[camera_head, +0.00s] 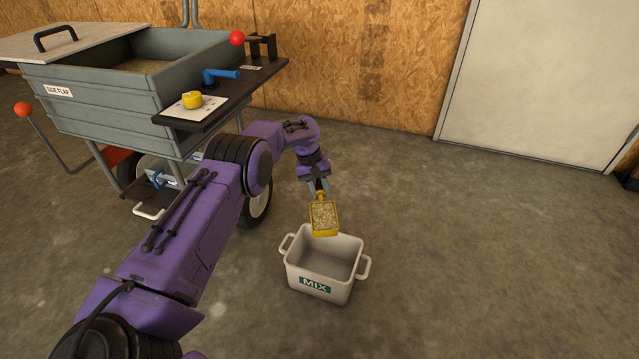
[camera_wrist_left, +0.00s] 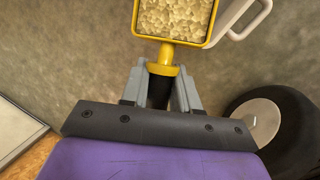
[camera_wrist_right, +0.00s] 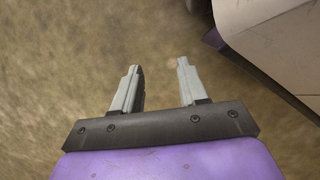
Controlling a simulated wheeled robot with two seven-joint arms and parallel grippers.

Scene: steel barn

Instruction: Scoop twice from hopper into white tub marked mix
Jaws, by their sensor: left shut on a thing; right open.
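My left gripper (camera_head: 318,186) is shut on the handle of a yellow scoop (camera_head: 323,218). The scoop is full of pale pellets, which show closely in the left wrist view (camera_wrist_left: 174,18). It is above the back rim of the white tub (camera_head: 338,284) marked MIX, which stands on the floor with two side handles. The part of the tub's inside that I see looks empty. The grey hopper (camera_head: 110,100) is at the upper left with its lid partly aside and grain-coloured feed (camera_head: 145,66) inside. My right gripper (camera_wrist_right: 162,85) is open and empty in the right wrist view.
A dark side shelf (camera_head: 265,78) on the hopper carries a blue lever (camera_head: 221,75), a yellow knob (camera_head: 192,99) and a red ball (camera_head: 237,38). A wheel (camera_head: 257,207) stands left of the tub. Concrete floor to the right is clear.

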